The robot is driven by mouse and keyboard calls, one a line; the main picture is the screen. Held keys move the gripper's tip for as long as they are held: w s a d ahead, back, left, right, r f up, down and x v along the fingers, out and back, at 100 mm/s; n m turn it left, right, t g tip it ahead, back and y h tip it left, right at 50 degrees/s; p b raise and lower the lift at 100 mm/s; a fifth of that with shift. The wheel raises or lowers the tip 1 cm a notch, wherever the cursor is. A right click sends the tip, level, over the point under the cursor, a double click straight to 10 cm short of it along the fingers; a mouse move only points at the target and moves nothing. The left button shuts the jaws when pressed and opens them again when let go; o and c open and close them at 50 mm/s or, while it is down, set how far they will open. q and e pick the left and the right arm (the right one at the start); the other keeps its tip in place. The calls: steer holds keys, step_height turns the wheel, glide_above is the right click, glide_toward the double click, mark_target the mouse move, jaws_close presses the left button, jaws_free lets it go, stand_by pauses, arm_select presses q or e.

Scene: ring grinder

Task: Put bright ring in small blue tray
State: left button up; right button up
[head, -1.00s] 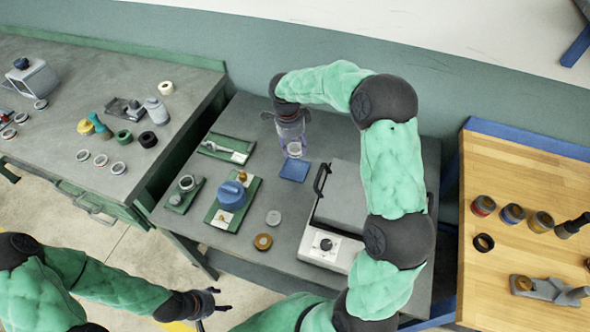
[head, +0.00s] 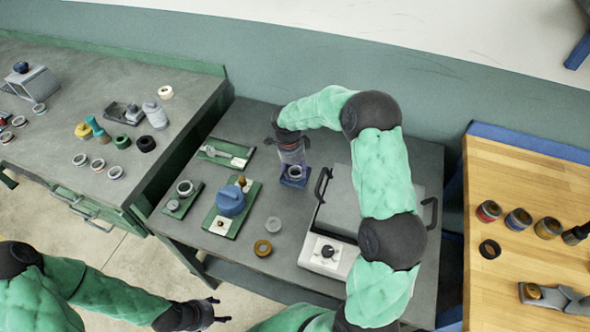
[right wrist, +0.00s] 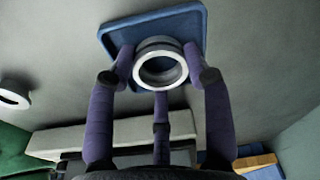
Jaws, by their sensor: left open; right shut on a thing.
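The bright ring (head: 295,171) is a silvery, thick-walled ring. It also shows in the right wrist view (right wrist: 160,70), between the purple fingers of my right gripper (right wrist: 160,78). In the head view my right gripper (head: 294,167) points down, shut on the ring, over the small blue tray (head: 287,184). The tray's flat blue floor and rim (right wrist: 190,20) show behind the ring in the wrist view. I cannot tell whether the ring touches the tray floor. My left gripper (head: 206,310) is open and empty, low in the head view, away from the table.
A grey and white machine (head: 330,255) with a dark handle stands right of the tray. Green trays (head: 222,152) with parts lie to the left. A brass ring (head: 263,248) and a grey disc (head: 273,224) lie in front. Grey tabletop is clear between them.

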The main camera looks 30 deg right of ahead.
steer(key=shift+f, duration=0.2)
steer(key=o, duration=1)
steer(key=shift+c, duration=0.2)
steer(key=shift+r, duration=0.15)
steer(key=shift+r, duration=0.2)
step_height(320, 180, up, 12)
steer(key=a+p, duration=0.1)
steer(key=p, duration=0.2)
steer(key=shift+w+a+f, duration=0.15)
steer(key=shift+w, duration=0.2)
